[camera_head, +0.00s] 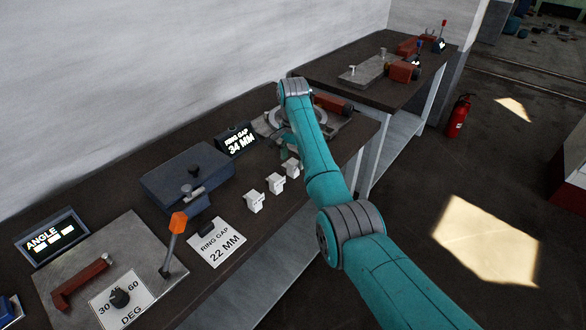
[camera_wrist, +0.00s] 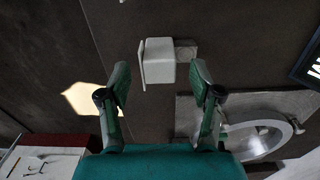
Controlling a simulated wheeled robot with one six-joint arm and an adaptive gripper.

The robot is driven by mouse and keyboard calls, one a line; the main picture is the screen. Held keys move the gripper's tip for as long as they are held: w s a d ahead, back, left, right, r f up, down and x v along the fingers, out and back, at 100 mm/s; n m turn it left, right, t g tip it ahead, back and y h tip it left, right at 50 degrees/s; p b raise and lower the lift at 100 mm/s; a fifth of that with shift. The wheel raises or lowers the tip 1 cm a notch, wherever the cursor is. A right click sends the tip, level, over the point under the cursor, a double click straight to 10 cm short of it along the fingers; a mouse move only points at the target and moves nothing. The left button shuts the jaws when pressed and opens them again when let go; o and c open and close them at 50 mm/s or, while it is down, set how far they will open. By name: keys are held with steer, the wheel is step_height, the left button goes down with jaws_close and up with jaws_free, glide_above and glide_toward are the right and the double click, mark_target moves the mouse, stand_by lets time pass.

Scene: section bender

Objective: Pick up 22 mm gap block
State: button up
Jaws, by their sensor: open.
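Three white blocks stand in a row along the bench's front edge: a near one (camera_head: 253,202), a middle one (camera_head: 275,183) and a far one (camera_head: 292,168). I cannot read which is the 22 mm gap block. My gripper (camera_head: 288,153) is partly hidden by my arm, close to the far block. In the wrist view my gripper (camera_wrist: 160,76) is open and empty. One white block (camera_wrist: 159,62), with a flange on its left and a grey part on its right, lies centred ahead between the fingertips. Neither finger visibly touches it.
A card (camera_head: 217,242) reads "RING GAP 22 MM" and a display (camera_head: 236,140) reads "RING GAP 34 MM". A round ring part (camera_wrist: 258,132) on a plate lies near my right finger. A blue machine (camera_head: 185,175) and an orange-tipped lever (camera_head: 176,225) stand to the left.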

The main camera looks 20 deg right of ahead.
step_height(320, 180, down, 2)
steer(key=shift+f, duration=0.15)
jaws_close()
